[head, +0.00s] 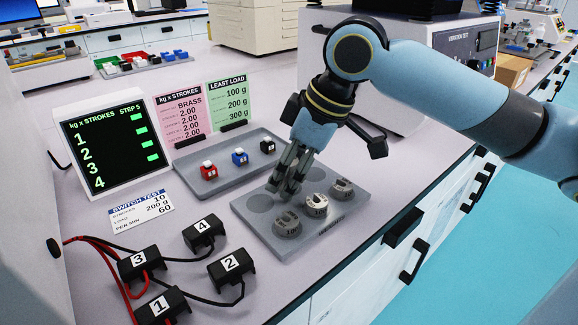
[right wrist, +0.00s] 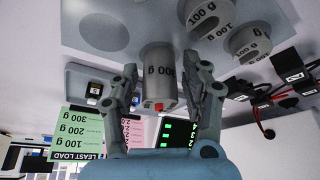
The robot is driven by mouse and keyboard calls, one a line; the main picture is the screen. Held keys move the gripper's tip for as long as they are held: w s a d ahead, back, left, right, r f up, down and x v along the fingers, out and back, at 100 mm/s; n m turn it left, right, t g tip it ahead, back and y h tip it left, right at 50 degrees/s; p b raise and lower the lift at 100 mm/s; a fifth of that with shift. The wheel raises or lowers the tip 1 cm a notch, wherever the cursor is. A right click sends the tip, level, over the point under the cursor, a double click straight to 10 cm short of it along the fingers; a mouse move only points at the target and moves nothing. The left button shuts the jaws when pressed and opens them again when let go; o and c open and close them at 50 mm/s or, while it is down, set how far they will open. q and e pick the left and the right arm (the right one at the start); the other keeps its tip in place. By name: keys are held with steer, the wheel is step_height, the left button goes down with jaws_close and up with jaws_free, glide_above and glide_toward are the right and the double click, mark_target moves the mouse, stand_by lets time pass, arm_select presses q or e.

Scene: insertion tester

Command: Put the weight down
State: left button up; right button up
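A grey cylindrical weight (right wrist: 158,78) with a partly readable gram label stands between the two fingers of my right gripper (right wrist: 162,72) in the right wrist view. Narrow gaps seem to show between the weight and both fingers, so the gripper looks slightly open around it. In the head view my right gripper (head: 285,184) points down over the back row of the grey weight tray (head: 348,210), and its fingers hide this weight. Whether its base touches the tray is hard to see. My left gripper is not in view.
Weights stand along the tray's front row: a near one (head: 287,223), a middle one (head: 316,205) and a far one (head: 342,189). An empty round recess (head: 260,202) is beside my fingers. Behind is a switch tray (head: 190,180). Numbered black clips (head: 230,265) and cables lie at front left.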

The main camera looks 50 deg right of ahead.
steer(key=shift+o, duration=0.4)
steer(key=shift+r, duration=0.1)
steer(key=shift+d+r, duration=0.1)
steer(key=shift+r, duration=0.25)
steer(key=p+v, duration=0.7)
steer(key=v, duration=0.4)
steer(key=shift+s+p, duration=0.2)
steer(key=shift+p, duration=0.15)
